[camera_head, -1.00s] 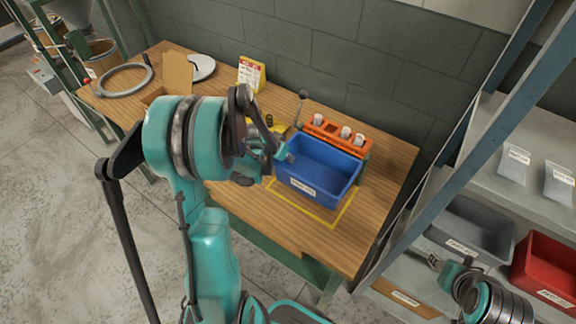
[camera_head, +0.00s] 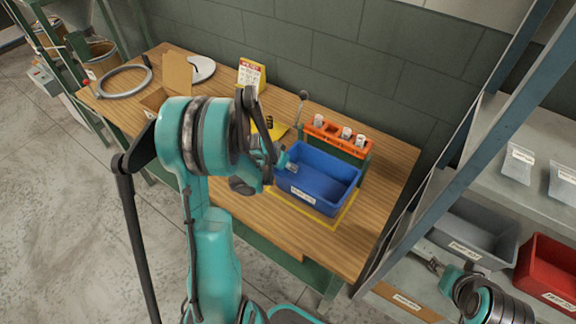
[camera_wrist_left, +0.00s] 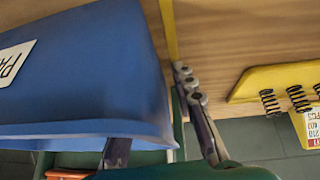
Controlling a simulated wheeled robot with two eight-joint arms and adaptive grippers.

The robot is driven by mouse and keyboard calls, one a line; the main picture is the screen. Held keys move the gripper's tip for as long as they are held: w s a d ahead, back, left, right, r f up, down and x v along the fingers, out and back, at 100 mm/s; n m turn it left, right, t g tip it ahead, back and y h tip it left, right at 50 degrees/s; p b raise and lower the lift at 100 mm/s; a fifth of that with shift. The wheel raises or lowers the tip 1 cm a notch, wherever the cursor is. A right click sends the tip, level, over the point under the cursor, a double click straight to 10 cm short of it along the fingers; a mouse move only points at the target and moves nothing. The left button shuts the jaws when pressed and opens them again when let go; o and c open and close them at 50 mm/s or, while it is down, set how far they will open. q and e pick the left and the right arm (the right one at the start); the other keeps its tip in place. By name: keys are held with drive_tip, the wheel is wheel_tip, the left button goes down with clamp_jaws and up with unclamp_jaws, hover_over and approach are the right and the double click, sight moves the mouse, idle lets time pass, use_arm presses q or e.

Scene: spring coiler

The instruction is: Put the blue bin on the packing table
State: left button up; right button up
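The blue bin (camera_head: 318,208) is upright over the yellow outline on the wooden packing table (camera_head: 235,207), on or very close to the surface. It also fills the left of the left wrist view (camera_wrist_left: 75,75). My left gripper (camera_head: 284,163) is at the bin's left wall. In the left wrist view, its fingers (camera_wrist_left: 160,120) straddle the wall, leaning in towards each other; the inner finger is partly hidden behind the rim. It looks shut on the wall. My right gripper (camera_head: 436,265) is at the lower right by the shelf, small, its fingers unclear.
An orange rack (camera_head: 338,136) with white pieces stands behind the bin. A yellow spring holder (camera_wrist_left: 285,85) is close to the left gripper. A shelf with grey (camera_head: 470,226) and red bins (camera_head: 545,270) is at right.

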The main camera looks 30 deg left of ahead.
use_arm(q)
drive_tip(key=shift+r, duration=0.15)
drive_tip(key=p+v, duration=0.1)
drive_tip(key=v, duration=0.3)
drive_tip(key=p+v, duration=0.1)
drive_tip(key=v, duration=0.3)
drive_tip(key=p+v, duration=0.1)
drive_tip(key=v, duration=0.3)
drive_tip(key=shift+d+r+p, duration=0.1)
drive_tip(key=shift+d+p, duration=0.15)
drive_tip(key=shift+p, duration=0.1)
drive_tip(key=s+d+r, duration=0.5)
drive_tip(key=s+d, duration=0.1)
drive_tip(key=d, duration=0.2)
drive_tip(key=s+d+r+t+y, duration=0.1)
drive_tip(key=s+d+r, duration=0.4)
drive_tip(key=d, duration=0.3)
drive_tip(key=shift+s+d+n, duration=0.2)
drive_tip(key=shift+s+n, duration=0.2)
drive_tip(key=shift+s, duration=0.45)
